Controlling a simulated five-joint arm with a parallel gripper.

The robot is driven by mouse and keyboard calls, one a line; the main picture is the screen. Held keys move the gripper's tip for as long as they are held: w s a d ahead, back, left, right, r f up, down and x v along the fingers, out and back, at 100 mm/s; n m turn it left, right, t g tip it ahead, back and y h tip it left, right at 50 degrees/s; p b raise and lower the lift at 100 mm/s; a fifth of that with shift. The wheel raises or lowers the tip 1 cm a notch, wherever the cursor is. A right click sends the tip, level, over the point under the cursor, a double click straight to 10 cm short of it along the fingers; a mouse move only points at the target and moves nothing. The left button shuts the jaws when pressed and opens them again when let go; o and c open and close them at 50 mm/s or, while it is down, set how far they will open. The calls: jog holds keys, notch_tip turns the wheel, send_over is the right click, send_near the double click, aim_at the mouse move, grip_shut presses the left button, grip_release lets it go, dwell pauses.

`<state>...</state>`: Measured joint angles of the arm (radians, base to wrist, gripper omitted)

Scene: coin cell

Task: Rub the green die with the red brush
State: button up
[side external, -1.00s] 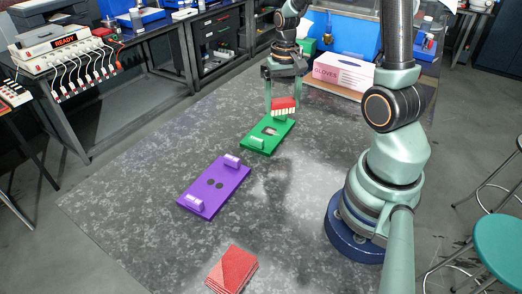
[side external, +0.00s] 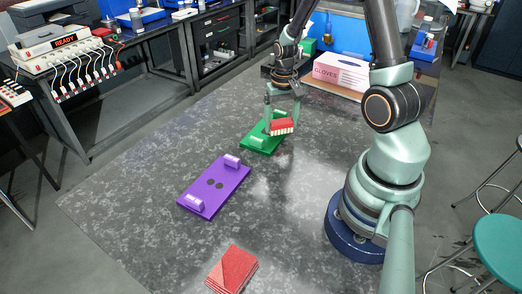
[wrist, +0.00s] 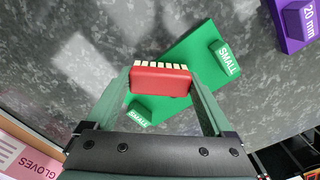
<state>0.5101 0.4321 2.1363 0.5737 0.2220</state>
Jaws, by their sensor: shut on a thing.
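My gripper (side external: 283,112) is shut on the red brush (side external: 282,124), which has a red back and pale bristles. The brush is at the right edge of the green die (side external: 257,141) in the side view. Whether the bristles touch the die cannot be told. In the wrist view the brush (wrist: 160,84) sits between my fingers, bristles toward the top of the picture. It hides the middle of the green die (wrist: 200,52), whose two raised ends marked SMALL show on either side. The die lies flat on the grey table.
A stack of red sheets (side external: 232,270) is at the front. A GLOVES box (side external: 342,73) stands at the back. The table left of the dies is clear.

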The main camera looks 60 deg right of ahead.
jog(key=shift+w+a+f, duration=0.1)
jog(key=shift+w+f, duration=0.6)
jog(key=shift+w, duration=0.3)
jog(key=shift+c, duration=0.6)
jog(key=shift+w, duration=1.15)
jog(key=s, duration=0.4)
jog(key=shift+s, duration=0.1)
jog(key=shift+r, duration=4.15)
